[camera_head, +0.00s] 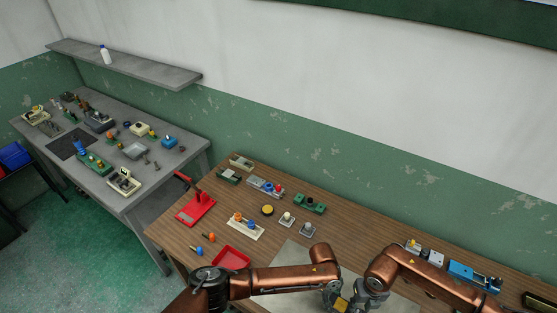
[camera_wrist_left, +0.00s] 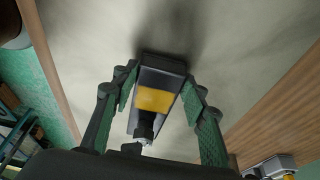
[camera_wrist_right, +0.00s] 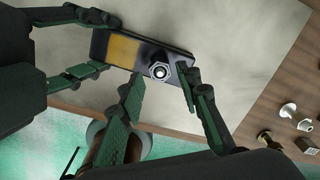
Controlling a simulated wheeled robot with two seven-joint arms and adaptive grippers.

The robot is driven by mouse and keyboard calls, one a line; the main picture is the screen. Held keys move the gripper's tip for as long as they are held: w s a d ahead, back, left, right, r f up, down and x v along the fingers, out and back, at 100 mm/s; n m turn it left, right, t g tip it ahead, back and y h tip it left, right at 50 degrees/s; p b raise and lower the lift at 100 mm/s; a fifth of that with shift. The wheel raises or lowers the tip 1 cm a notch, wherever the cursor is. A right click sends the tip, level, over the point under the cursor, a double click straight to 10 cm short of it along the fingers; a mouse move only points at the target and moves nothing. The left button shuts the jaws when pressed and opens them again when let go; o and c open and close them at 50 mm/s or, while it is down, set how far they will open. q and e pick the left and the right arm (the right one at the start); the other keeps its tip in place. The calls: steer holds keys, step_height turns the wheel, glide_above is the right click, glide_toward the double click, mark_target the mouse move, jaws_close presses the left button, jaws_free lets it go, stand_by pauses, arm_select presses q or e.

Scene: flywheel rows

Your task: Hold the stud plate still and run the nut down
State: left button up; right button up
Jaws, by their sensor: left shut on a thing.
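The stud plate (camera_wrist_right: 118,47) is a dark block with a yellow patch. It also shows in the left wrist view (camera_wrist_left: 157,77), and its yellow part shows low in the head view (camera_head: 341,305). My left gripper (camera_wrist_left: 160,85) is shut on its sides at the yellow end. A silver hex nut (camera_wrist_right: 160,71) sits around the stud at the plate's other end. My right gripper (camera_wrist_right: 158,86) is open, with one finger on each side of the nut and gaps visible. The plate's underside is hidden.
A pale grey mat (camera_wrist_right: 230,35) lies under the grippers on the wooden table (camera_head: 400,225). A red tray (camera_head: 231,258), a red press-like fixture (camera_head: 196,208) and several small parts stand to the left. A blue block (camera_head: 470,272) stands on the right.

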mark_target(357, 311)
steer(key=n, duration=0.5)
steer(key=shift+n, duration=0.3)
steer(key=n, duration=0.9)
steer(key=shift+a, duration=0.1)
steer(key=n, duration=0.5)
steer(key=shift+s+n, duration=0.1)
steer(key=shift+n, duration=0.2)
steer(key=shift+f, duration=0.2)
steer(key=shift+f, duration=1.35)
steer(key=shift+c, duration=0.3)
